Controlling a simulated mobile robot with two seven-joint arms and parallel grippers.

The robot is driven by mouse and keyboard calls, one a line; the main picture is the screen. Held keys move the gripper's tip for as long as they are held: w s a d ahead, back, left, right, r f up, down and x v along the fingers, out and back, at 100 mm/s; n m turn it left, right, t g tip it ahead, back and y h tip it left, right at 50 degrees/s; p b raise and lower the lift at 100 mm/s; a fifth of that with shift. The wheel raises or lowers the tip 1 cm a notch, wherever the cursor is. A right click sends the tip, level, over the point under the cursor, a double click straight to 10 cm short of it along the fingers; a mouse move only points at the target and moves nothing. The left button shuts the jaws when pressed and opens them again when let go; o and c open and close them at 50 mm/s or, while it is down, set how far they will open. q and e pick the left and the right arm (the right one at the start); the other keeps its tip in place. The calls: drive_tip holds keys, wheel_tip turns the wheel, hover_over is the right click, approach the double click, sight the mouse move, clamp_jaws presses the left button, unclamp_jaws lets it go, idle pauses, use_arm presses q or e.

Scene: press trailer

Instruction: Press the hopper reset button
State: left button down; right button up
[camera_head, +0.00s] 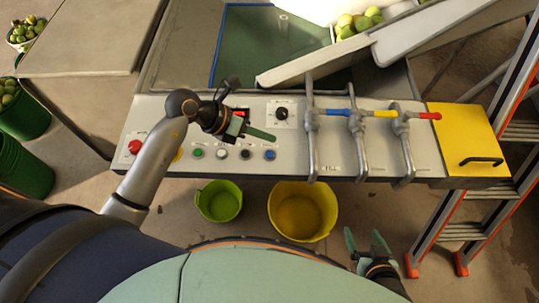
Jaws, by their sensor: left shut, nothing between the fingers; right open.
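The control panel (295,140) carries a row of small buttons: a green one (198,153), a white one (222,153), a dark one (245,154) and a blue one (269,155). Their labels are too small to read, so I cannot tell which is the hopper reset button. A red mushroom button (135,147) is at the panel's left end. My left gripper (270,137) is shut and empty over the panel, its green tips just above the blue button in the picture; contact cannot be told. My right gripper (364,238) is open and empty, low in front of the panel.
Several pipe levers (358,140) with coloured handles rise right of the buttons, beside a yellow cover (463,138). A black knob (281,114) is behind my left gripper. Green (219,201) and yellow (302,211) buckets stand below. An orange ladder (490,160) is right.

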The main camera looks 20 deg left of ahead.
use_arm(q)
drive_tip(key=b, duration=0.3)
hover_over(270, 155)
drive_tip(key=a, duration=0.1)
drive_tip(key=f, duration=0.4)
drive_tip(key=shift+s+a+f, duration=0.1)
drive_tip(key=shift+s+f, duration=0.2)
drive_tip(key=shift+f+b, duration=0.5)
drive_tip(key=shift+f, duration=0.15)
idle(0.6)
drive_tip(key=shift+f, duration=0.4)
drive_tip(key=shift+f+b, duration=0.4)
idle(0.5)
idle(0.3)
drive_tip(key=shift+r+p, duration=0.8)
